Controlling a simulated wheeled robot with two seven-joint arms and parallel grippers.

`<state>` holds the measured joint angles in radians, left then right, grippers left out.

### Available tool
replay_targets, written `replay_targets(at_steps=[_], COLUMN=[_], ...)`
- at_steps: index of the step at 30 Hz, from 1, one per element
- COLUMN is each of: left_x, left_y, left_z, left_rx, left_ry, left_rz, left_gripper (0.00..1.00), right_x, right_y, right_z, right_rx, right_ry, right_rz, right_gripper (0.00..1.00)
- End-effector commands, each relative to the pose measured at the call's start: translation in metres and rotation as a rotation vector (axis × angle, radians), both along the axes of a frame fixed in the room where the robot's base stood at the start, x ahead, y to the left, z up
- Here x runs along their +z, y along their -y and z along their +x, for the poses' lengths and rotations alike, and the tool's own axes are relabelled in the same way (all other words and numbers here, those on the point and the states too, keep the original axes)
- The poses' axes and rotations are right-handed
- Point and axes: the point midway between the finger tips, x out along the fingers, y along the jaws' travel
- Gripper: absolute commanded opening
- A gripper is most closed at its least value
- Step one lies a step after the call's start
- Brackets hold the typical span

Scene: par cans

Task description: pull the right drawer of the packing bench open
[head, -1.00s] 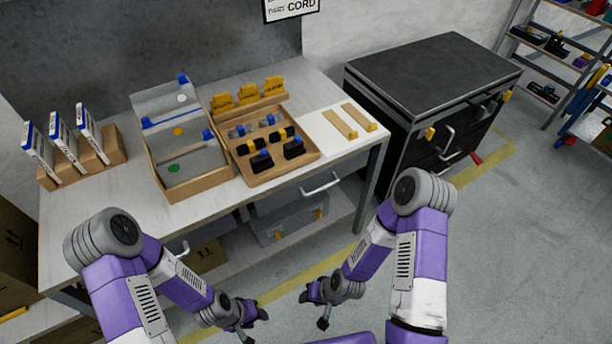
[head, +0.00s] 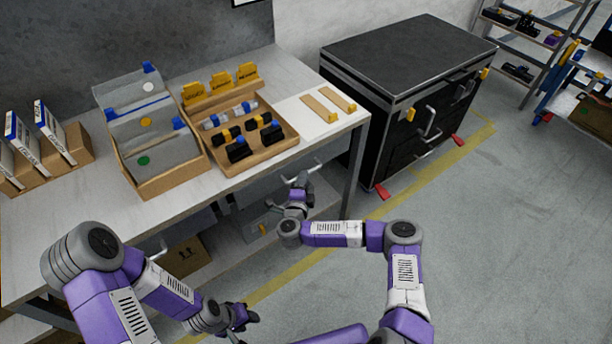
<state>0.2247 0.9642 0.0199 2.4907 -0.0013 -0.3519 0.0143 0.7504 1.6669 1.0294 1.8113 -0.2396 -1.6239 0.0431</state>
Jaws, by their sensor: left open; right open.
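The packing bench (head: 60,207) has a pale top and runs along the wall at the left. The right drawer's silver handle (head: 318,163) shows just under the bench's front edge, partly hidden by my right gripper. My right gripper (head: 300,182) is open and right by the left part of this handle; I cannot tell whether it touches it or has the bar between its fingers. The drawer front looks flush under the top. My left gripper (head: 248,318) is open and empty, low over the floor in front of the bench.
On the bench stand a wooden tray (head: 262,160) of black and blue parts, a sloped bin (head: 158,180) and white boxes (head: 52,135). A grey case (head: 245,227) sits on the lower shelf. A black cabinet (head: 410,60) stands at the right. The floor in front is clear.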

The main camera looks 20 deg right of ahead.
Motion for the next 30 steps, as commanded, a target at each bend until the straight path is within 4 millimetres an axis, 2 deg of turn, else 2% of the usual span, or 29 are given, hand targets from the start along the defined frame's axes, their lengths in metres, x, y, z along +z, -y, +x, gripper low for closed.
replay_targets(at_steps=[3,9,19,27,30], left_x=[-0.01,-0.017,-0.017,-0.017,-0.017], left_y=[0.0,0.0,0.0,0.0,0.0], left_z=[0.0,0.0,0.0,0.0,0.0], left_rx=[0.0,0.0,0.0,0.0,0.0], left_ry=[0.0,0.0,0.0,0.0,0.0], left_rz=[0.0,0.0,0.0,0.0,0.0], left_gripper=[0.43,0.43,0.43,0.43,0.43], right_x=[-0.006,-0.007,-0.006,-0.006,-0.006], right_y=[0.009,0.017,0.019,0.019,0.019], right_z=[0.018,0.037,0.042,0.041,0.041], right_rx=[-0.002,0.003,0.005,0.005,0.005], right_ry=[0.0,0.001,0.0,0.0,0.0], right_rz=[0.0,0.0,-0.001,-0.001,-0.001], right_gripper=[0.42,0.42,0.42,0.02,0.0])
